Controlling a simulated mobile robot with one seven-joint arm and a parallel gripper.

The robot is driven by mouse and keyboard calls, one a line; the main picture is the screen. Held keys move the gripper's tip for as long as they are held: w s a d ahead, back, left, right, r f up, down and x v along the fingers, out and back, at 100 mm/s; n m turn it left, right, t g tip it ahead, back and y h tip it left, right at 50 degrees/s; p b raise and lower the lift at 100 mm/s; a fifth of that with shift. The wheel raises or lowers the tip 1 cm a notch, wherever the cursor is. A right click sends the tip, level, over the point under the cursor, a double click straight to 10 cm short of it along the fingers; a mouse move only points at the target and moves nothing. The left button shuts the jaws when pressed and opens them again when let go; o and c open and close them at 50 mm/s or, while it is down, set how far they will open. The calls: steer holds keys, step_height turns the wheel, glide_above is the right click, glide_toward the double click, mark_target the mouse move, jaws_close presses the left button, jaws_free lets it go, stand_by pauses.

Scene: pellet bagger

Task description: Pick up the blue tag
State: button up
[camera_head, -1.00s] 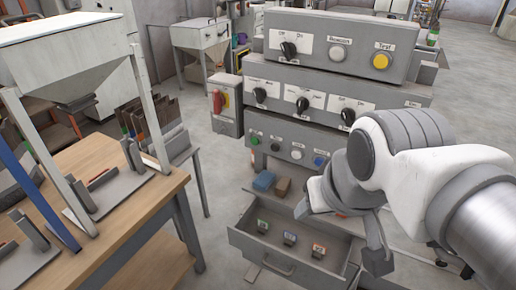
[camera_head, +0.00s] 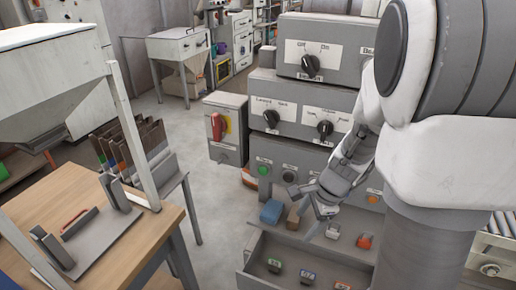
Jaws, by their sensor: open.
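A small tag with a blue-violet label (camera_head: 307,276) stands in the open grey drawer (camera_head: 256,258), between a green-labelled tag (camera_head: 274,265) and a red-labelled tag (camera_head: 342,286) at the picture's lower edge. My gripper (camera_head: 318,214) is open, with nothing seen between its fingers. It hangs above the back of the drawer, by the ledge under the control panel, behind and above the blue-violet tag and apart from it. My arm fills the right side and hides part of the panel.
A blue block (camera_head: 271,212) and a brown block (camera_head: 293,217) sit on the ledge left of my gripper. A light-labelled piece (camera_head: 333,230) and an orange-red piece (camera_head: 364,240) lie to its right. The wooden table (camera_head: 120,262) stands at left.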

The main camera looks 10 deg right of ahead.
steer(key=s+d+f+m+g, duration=0.1)
steer(key=d+f+m, duration=0.5)
steer(key=f, duration=0.5)
steer(key=b, duration=0.5)
glide_above(305, 277)
steer(key=d, duration=0.1)
steer(key=shift+m+h, duration=0.3)
steer(key=shift+h, duration=0.1)
step_height(305, 277, down, 12)
steer(key=shift+w+d+r, duration=0.15)
steer(key=shift+r, duration=0.1)
steer(key=shift+a+f+b, duration=0.15)
steer(key=shift+f+b, duration=0.35)
steer(key=shift+f, duration=0.45)
steer(key=shift+a+f+b, duration=0.2)
steer(key=shift+f+b, duration=0.3)
steer(key=shift+f, duration=0.45)
steer(key=shift+a+f+b, duration=0.15)
steer(key=shift+f+b, duration=0.35)
steer(key=shift+f, duration=0.45)
steer(key=shift+c, duration=0.2)
jaws_close()
